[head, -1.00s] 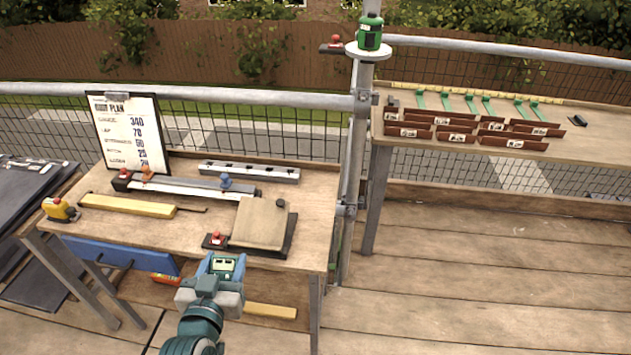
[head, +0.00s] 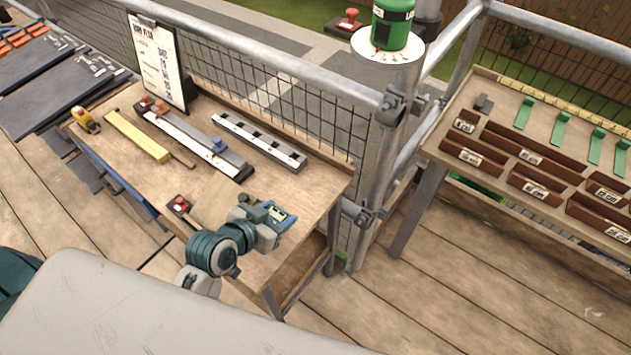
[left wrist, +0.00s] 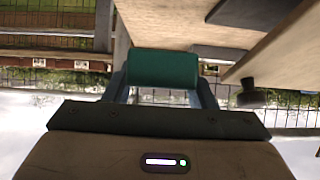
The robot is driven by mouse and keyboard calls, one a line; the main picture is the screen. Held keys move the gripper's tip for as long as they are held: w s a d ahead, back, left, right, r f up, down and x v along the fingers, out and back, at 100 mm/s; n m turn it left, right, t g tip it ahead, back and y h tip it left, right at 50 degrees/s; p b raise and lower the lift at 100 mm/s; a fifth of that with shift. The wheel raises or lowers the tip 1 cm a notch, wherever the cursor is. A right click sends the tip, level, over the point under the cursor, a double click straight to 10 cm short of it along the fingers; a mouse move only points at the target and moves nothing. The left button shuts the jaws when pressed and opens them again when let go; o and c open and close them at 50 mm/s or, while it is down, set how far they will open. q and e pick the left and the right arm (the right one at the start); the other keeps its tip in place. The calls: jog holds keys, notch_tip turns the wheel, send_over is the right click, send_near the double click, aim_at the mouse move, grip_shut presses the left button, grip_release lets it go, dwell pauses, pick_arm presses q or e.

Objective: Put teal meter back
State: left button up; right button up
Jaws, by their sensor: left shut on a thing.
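My left gripper (head: 268,216) is shut on the teal meter (head: 277,214), whose small display faces up in the head view. It appears over the front right part of the workbench (head: 318,192); its exact height above the top I cannot tell. In the left wrist view the teal meter (left wrist: 163,70) sits as a plain teal block between the two fingers, with the underside or edge of a wooden board close by. My right gripper is not in view.
The bench holds a clipboard (head: 157,62), a yellow bar (head: 137,136), a long rail (head: 258,142) and a red-knobbed device (head: 179,205). A post with a green canister (head: 392,24) stands at the right. A second bench (head: 480,118) carries brown labelled holders.

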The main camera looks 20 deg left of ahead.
pick_arm(q)
jog(key=shift+w+f, duration=0.1)
jog(key=shift+f, duration=0.05)
jog(key=w+p, duration=0.1)
jog(key=w, duration=0.1)
jog(key=w+d+p, duration=0.1)
jog(key=w, duration=0.2)
jog(key=shift+w+d, duration=0.1)
jog(key=shift+w, duration=0.1)
jog(key=w, duration=0.3)
jog(key=w+d+f+p, duration=0.1)
jog(key=w, duration=0.2)
jog(key=w+d+p, duration=0.1)
jog(key=w, duration=0.2)
jog(key=shift+w+d+f, duration=0.1)
jog(key=shift+d+f, duration=0.15)
jog(key=shift+f, duration=0.05)
notch_tip(320, 180, down, 3)
jog(key=shift+f+p, duration=0.2)
jog(key=shift+p, duration=0.4)
jog(key=shift+f, duration=0.25)
jog(key=o, duration=1)
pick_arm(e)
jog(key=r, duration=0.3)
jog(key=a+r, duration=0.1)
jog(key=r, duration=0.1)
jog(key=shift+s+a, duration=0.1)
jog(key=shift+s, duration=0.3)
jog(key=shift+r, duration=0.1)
